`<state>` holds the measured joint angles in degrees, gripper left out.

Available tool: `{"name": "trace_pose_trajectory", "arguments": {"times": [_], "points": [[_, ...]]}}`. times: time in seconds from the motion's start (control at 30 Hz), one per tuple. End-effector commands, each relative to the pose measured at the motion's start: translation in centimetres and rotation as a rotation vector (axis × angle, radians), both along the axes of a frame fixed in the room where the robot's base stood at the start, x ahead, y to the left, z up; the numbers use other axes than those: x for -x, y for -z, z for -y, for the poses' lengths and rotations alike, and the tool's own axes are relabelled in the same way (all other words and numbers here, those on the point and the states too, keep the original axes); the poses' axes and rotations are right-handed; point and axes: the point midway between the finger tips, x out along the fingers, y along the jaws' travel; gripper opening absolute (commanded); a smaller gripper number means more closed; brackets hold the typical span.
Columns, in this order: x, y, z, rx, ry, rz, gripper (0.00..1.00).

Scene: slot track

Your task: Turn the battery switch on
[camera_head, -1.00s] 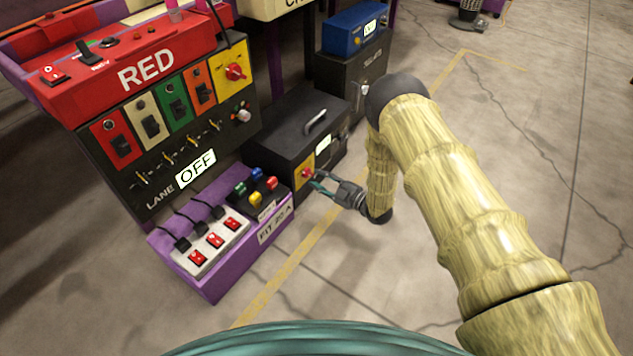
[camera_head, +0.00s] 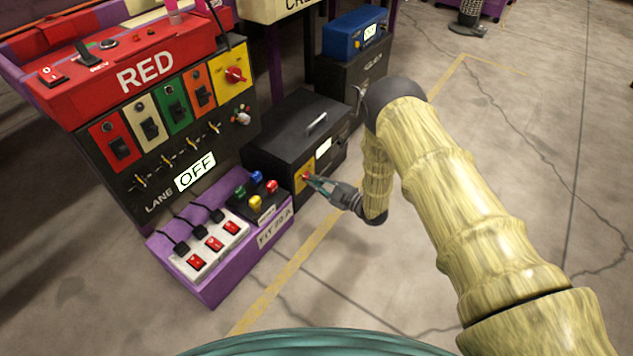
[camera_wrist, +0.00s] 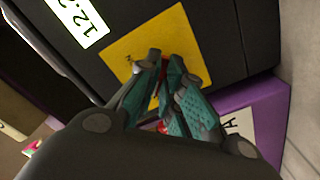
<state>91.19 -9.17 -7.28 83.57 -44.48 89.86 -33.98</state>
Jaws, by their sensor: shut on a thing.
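The battery switch is a red rotary knob (camera_head: 305,177) on a yellow plate (camera_head: 300,185) at the end of a low black battery box (camera_head: 285,142). My gripper (camera_head: 311,179) reaches it from the right, its fingertips at the knob. In the wrist view, my gripper (camera_wrist: 160,68) is shut on the knob in front of the yellow plate (camera_wrist: 187,32). The fingers hide most of the knob; only slivers of red show, and its angle cannot be told. A lit display (camera_wrist: 78,16) beginning "12." is on the box beside the plate.
A purple stand (camera_head: 205,285) with several red rocker switches and coloured buttons is left of the box. Behind it is a lane panel (camera_head: 140,165) with an "OFF" sign and another red knob on yellow (camera_head: 236,75). Floor is clear to the right.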

Motion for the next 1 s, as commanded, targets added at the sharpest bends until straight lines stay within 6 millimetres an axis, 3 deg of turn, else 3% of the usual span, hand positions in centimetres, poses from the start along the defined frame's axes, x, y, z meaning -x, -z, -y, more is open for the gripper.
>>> {"name": "trace_pose_trajectory", "arguments": {"times": [0.37,1.0], "points": [[0.13,-0.24,0.01,-0.097,0.001,-0.132,0.0],[0.39,0.08,-0.16,-0.446,0.0,-0.615,0.0]]}}
